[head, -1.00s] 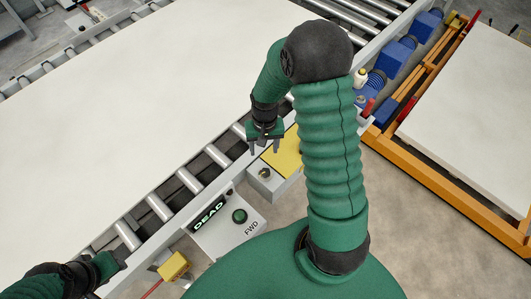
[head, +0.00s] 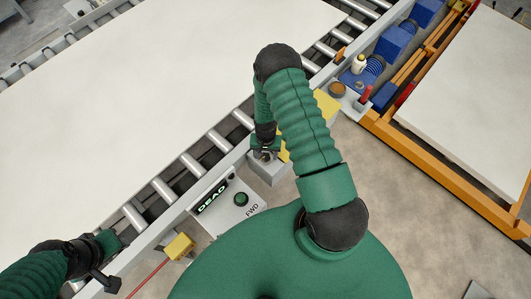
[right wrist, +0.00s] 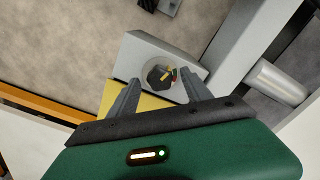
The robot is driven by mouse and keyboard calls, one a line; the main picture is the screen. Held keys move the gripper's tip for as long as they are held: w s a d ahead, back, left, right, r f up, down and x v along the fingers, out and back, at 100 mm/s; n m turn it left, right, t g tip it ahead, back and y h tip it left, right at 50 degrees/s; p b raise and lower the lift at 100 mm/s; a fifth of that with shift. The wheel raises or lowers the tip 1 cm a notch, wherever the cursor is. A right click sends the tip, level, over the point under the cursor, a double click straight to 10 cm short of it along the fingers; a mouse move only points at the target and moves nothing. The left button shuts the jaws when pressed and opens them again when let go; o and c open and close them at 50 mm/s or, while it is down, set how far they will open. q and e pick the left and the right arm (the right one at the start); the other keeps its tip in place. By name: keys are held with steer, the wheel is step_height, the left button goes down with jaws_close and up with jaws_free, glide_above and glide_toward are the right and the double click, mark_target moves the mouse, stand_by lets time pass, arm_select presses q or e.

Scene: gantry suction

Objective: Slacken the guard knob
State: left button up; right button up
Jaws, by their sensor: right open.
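The guard knob (right wrist: 160,76) is a dark round knob with a yellow mark, set in a round recess on the end of a grey box (right wrist: 135,48). In the head view the grey box (head: 268,174) stands beside the roller conveyor, and my gripper largely covers the knob. My right gripper (head: 264,153) is over the knob end of the box. In the right wrist view its two fingers (right wrist: 160,90) are spread, with the knob between and just beyond the tips; I see no grip on it. My left gripper (head: 110,243) is at the lower left by the conveyor edge; its jaws are unclear.
A large pale board (head: 150,85) lies on the rollers. An orange frame (head: 440,165) stands at right.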

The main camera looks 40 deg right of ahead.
steer(key=shift+c, duration=0.3)
jaws_close()
stand_by(0.3)
steer(key=shift+f+n+b, duration=0.1)
steer(key=shift+n+b, duration=0.7)
steer(key=shift+n, duration=0.6)
steer(key=shift+n+b, duration=0.6)
steer(key=shift+n, duration=1.3)
steer(key=shift+o, duration=0.3)
jaws_free()
